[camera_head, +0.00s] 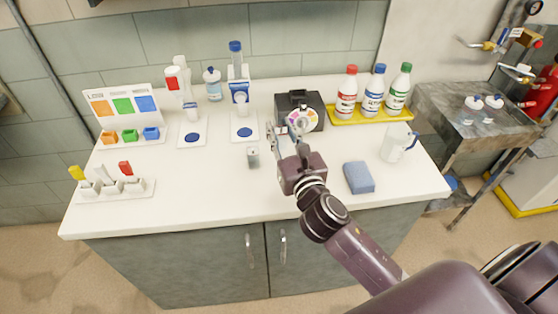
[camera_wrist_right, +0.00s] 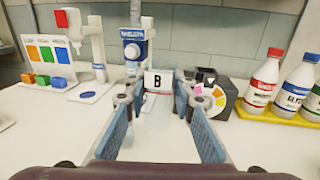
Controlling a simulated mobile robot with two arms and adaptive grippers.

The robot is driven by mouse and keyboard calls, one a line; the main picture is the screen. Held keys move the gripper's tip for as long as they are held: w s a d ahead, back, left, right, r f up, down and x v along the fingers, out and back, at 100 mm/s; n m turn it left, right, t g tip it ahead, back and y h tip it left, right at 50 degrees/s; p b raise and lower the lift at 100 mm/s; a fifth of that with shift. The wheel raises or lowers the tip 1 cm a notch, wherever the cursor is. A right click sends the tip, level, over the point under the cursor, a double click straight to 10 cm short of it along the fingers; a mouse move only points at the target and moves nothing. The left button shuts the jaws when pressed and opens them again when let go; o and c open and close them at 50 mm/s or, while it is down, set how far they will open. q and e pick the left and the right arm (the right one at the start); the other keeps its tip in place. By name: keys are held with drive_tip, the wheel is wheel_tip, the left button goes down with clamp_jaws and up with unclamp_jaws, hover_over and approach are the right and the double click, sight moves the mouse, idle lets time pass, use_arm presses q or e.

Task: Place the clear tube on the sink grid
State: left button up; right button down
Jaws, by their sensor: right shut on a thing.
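My right gripper (camera_head: 290,130) is over the back middle of the white counter. It also shows in the wrist view (camera_wrist_right: 158,86), its fingers held apart on either side of a see-through piece with a white label marked B (camera_wrist_right: 158,82). I take this piece to be the clear tube; its outline is faint and its lower end is hard to make out. A grey metal sink stand (camera_head: 468,132) is at the right, beyond the counter's end; I cannot make out its grid clearly. My left gripper is not in view.
Red, blue and green capped bottles stand on a yellow tray (camera_head: 370,117). A black box with a colour wheel (camera_head: 302,108), a clear jug (camera_head: 396,143) and a blue sponge (camera_head: 358,177) are near the right gripper. Small white bottles (camera_head: 471,108) occupy part of the sink stand.

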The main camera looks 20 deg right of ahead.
sight(280, 146)
wheel_tip(280, 146, down, 6)
drive_tip(key=shift+w+r+b, duration=0.1)
drive_tip(key=shift+r+b, duration=0.15)
drive_tip(key=shift+b, duration=0.3)
wheel_tip(280, 146, down, 4)
drive_tip(key=shift+r+b, duration=0.15)
drive_tip(key=shift+b, duration=0.55)
drive_tip(key=shift+f, duration=0.25)
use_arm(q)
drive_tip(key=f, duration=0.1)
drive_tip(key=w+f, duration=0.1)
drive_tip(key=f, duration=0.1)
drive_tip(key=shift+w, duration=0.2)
use_arm(e)
drive_tip(key=shift+f, duration=0.1)
drive_tip(key=c, duration=1.6)
unclamp_jaws()
